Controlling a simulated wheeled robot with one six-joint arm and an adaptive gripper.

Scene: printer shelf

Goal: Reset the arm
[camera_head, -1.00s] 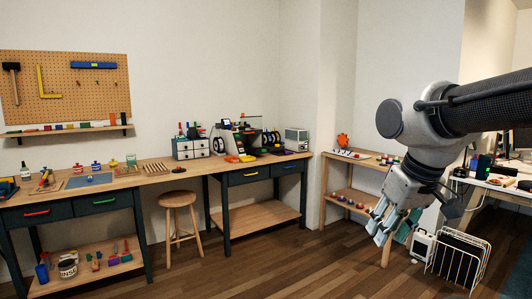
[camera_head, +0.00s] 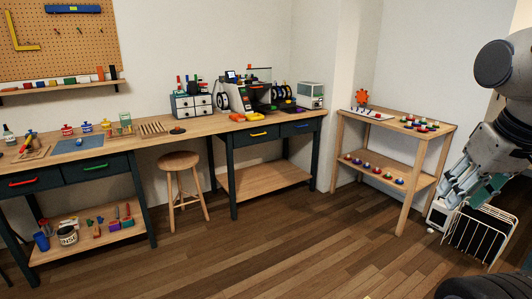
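My gripper (camera_head: 462,188) hangs at the right edge of the head view, pointing down and to the left. It is in front of the right end of the wooden shelf unit and above a white wire rack. Its pale fingers show, but I cannot make out whether they are apart or closed. No object is clearly seen in it. My arm's dark grey joint is above it, cut off by the right picture edge.
A wooden shelf unit (camera_head: 405,186) with small coloured items stands left of my gripper. A white wire rack (camera_head: 478,236) is on the floor below it. A long workbench (camera_head: 219,122) with a printer (camera_head: 236,93) lines the wall. A stool (camera_head: 179,160) stands before it. The middle floor is clear.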

